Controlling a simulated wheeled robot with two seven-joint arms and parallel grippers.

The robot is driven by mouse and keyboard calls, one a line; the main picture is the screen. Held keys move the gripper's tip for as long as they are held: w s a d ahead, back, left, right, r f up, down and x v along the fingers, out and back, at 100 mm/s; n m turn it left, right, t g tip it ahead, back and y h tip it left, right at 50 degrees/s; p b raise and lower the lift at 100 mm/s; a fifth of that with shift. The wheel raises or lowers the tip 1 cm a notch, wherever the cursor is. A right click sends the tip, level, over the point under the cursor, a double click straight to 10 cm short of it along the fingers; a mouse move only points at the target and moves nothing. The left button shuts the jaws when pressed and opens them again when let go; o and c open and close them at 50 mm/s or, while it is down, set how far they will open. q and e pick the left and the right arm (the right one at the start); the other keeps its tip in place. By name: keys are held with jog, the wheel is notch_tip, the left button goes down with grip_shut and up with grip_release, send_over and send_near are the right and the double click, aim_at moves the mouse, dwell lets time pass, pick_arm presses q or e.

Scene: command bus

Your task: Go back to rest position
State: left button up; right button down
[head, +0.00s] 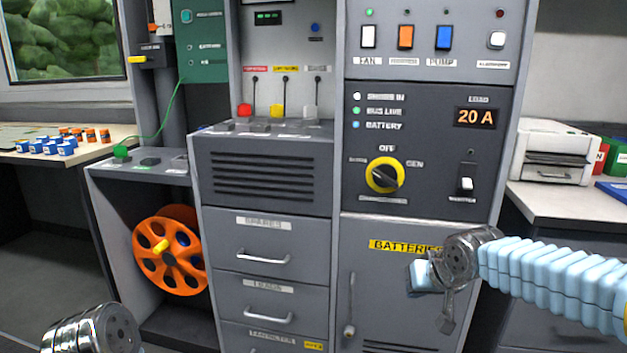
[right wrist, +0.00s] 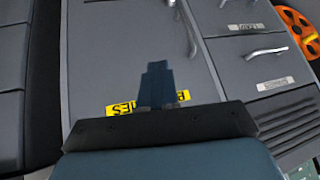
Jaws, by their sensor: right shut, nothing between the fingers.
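My right arm comes in from the right in the head view, in a pale blue ribbed sleeve. Its gripper (head: 447,318) hangs in front of the grey batteries cabinet door (head: 385,290), beside the yellow label. In the right wrist view the gripper (right wrist: 157,72) is shut and empty, dark against the same door. My left arm shows only as a metal wrist joint at the bottom left of the head view; its gripper is out of frame.
The control panel has a yellow rotary knob (head: 385,174) and several switches. Drawers (head: 265,259) stand left of the cabinet. An orange reel (head: 170,250) sits in the open bay. A white printer (head: 553,152) stands on the right counter. Floor shows at lower left.

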jog(key=s+a+f+g+y+p, duration=0.1)
jog(key=a+f, duration=0.1)
jog(key=f, duration=0.5)
jog(key=s+a+f+g+y+p, duration=0.1)
jog(key=a+f+g, duration=0.15)
jog(key=f, duration=0.55)
pick_arm(q)
jog(key=r+p, duration=0.1)
jog(key=r, duration=0.2)
jog(key=r+p, duration=0.1)
jog(key=r, duration=0.1)
jog(key=shift+s+d+p, duration=0.1)
jog(key=shift+d+p, duration=0.25)
jog(key=shift+d, duration=0.05)
pick_arm(e)
jog(key=s+a+f+m+g, duration=0.1)
jog(key=s+a+f, duration=0.1)
jog(key=s+f, duration=0.9)
jog(key=s+a+f+m+g, duration=0.1)
jog(key=s+a+f+g, duration=0.1)
jog(key=s+f, duration=0.9)
jog(key=shift+a, duration=0.25)
jog(key=shift+w, duration=0.1)
